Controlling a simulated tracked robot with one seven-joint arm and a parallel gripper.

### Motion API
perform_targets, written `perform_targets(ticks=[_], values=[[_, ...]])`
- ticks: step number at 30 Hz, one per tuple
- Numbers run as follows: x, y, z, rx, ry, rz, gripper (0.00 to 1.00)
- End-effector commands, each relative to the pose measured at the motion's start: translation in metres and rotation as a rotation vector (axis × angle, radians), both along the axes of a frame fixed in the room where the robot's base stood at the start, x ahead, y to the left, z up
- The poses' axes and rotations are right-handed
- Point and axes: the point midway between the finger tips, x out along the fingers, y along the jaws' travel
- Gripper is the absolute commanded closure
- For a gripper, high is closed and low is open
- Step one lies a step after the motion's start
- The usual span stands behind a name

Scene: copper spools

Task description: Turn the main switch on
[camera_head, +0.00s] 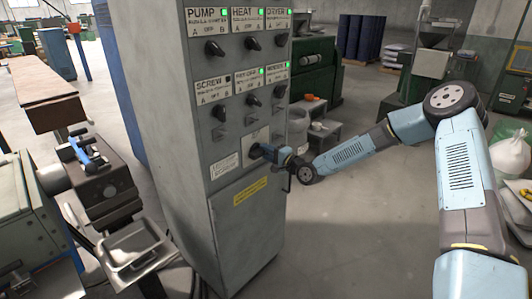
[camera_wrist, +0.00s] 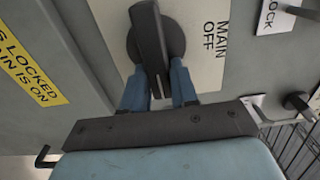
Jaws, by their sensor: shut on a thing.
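The main switch is a black rotary knob with a long bar handle, low on the grey control cabinet (camera_head: 235,230). In the wrist view the knob (camera_wrist: 150,35) sits on a pale plate (camera_wrist: 208,70), with the words MAIN and OFF beside it. My gripper (camera_wrist: 158,88) has its two blue fingers on either side of the lower end of the bar handle, shut on it. In the head view my gripper (camera_head: 265,152) reaches the switch plate from the right and largely hides the knob.
Above are several smaller knobs with labels, such as PUMP (camera_head: 214,48) and SCREW (camera_head: 219,113); most lamps are green, SCREW's is dark. A yellow label (camera_wrist: 28,60) is near the switch. A machine with a tray (camera_head: 130,245) stands left. Floor right of the cabinet is open.

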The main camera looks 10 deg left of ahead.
Motion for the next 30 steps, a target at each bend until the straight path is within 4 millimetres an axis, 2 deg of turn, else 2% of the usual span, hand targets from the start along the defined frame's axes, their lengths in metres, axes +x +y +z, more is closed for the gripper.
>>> perform_targets(ticks=[1, 11, 12, 18, 26, 30], values=[[0.0036, -0.0047, -0.0031, -0.002, 0.007, -0.009, 1.0], [0.0031, -0.0044, -0.0037, -0.001, 0.009, -0.008, 1.0], [0.003, -0.0044, -0.0037, -0.001, 0.009, -0.008, 0.7], [0.0016, -0.0024, -0.0026, 0.0, 0.007, -0.005, 0.51], [-0.0001, -0.0017, -0.0015, 0.001, 0.005, -0.002, 0.51], [-0.0048, -0.01, -0.0013, 0.001, 0.005, -0.002, 0.51]])
